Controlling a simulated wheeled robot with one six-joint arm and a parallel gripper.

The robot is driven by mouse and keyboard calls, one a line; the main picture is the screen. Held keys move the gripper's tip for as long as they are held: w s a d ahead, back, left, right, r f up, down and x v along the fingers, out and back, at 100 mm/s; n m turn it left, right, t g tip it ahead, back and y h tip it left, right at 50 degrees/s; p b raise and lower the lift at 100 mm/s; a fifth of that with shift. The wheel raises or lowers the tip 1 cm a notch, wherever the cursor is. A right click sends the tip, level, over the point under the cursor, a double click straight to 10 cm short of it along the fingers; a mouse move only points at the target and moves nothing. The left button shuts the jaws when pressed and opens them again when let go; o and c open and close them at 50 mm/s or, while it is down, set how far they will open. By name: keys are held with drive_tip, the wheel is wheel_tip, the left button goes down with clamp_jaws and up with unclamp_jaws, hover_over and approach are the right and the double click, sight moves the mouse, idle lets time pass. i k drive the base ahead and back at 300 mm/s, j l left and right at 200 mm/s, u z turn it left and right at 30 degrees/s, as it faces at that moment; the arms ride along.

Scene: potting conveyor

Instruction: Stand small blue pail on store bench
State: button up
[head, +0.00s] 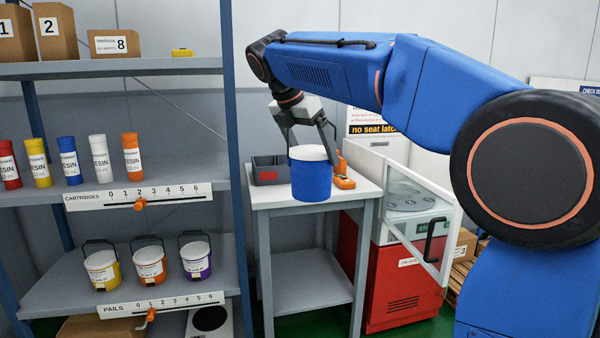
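The small blue pail (311,178) has a white top and is upright at the middle of the head view. The finger ends are partly hidden by the pail.
A dark grey bin (268,172) and an orange tool (344,182) flank the pail on the bench. A shelf rack (130,190) at left holds cartridges and other pails (149,262). A red-and-white machine (405,265) with an open clear door (425,215) stands right.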

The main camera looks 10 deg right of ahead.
sight(290, 189)
drive_tip(key=i, duration=1)
